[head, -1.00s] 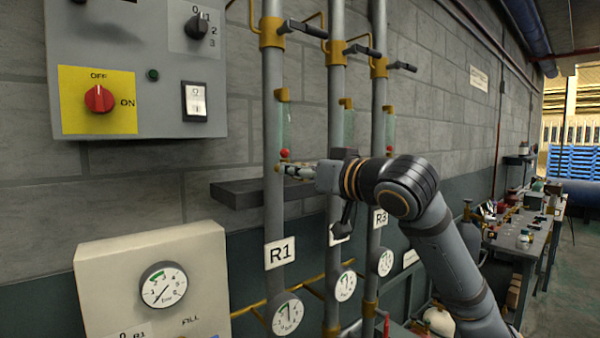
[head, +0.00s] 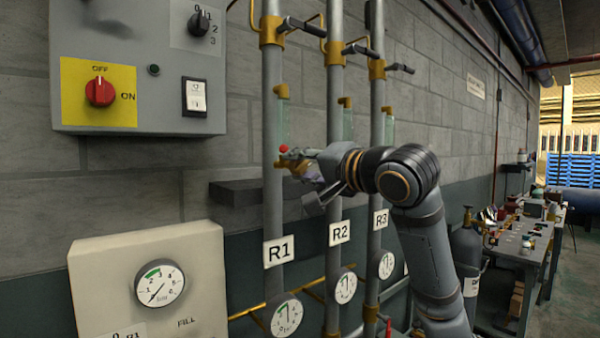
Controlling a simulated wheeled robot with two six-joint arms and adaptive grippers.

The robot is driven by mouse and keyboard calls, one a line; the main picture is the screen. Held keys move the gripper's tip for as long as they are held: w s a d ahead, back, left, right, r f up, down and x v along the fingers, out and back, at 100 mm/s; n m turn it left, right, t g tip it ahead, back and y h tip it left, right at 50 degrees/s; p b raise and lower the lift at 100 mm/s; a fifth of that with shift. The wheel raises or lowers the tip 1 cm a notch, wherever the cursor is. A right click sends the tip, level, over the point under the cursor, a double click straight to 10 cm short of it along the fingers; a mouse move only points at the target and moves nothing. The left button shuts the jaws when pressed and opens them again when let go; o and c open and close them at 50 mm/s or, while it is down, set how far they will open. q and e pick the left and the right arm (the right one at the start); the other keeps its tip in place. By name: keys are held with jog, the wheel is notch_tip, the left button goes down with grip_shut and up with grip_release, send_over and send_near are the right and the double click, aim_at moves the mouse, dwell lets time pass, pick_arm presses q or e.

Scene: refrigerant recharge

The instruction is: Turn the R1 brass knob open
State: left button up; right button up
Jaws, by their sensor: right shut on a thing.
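The R1 pipe (head: 275,205) runs upright in the head view, with a white R1 label (head: 279,251) on it. My right gripper (head: 292,163) is at this pipe, just below its sight glass (head: 284,122). It is shut on the brass knob there, which its fingers mostly hide; a bit of brass (head: 301,169) shows between them. A small red ball (head: 283,148) shows just above the fingertips. My left gripper is not in view.
The R2 pipe (head: 334,190) and R3 pipe (head: 376,160) stand close to the right, behind my right arm. A grey control box (head: 140,30) and a beige gauge panel (head: 205,270) are at left. A dark ledge (head: 232,193) sits behind the pipes.

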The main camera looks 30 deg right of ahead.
aim_at(307, 167)
jog(key=m+b, duration=0.2)
jog(key=m, duration=0.3)
jog(key=shift+m+b, duration=0.3)
jog(key=shift+m, duration=0.4)
jog(key=o, duration=1.1)
jog(key=shift+f, duration=0.1)
jog(key=shift+s+d, duration=0.1)
jog(key=shift+s, duration=0.15)
jog(key=s, duration=0.6)
jog(key=shift+s+d, duration=0.2)
jog(key=shift+d, duration=0.2)
jog(key=shift+s+a, duration=0.2)
jog(key=shift+s, duration=0.05)
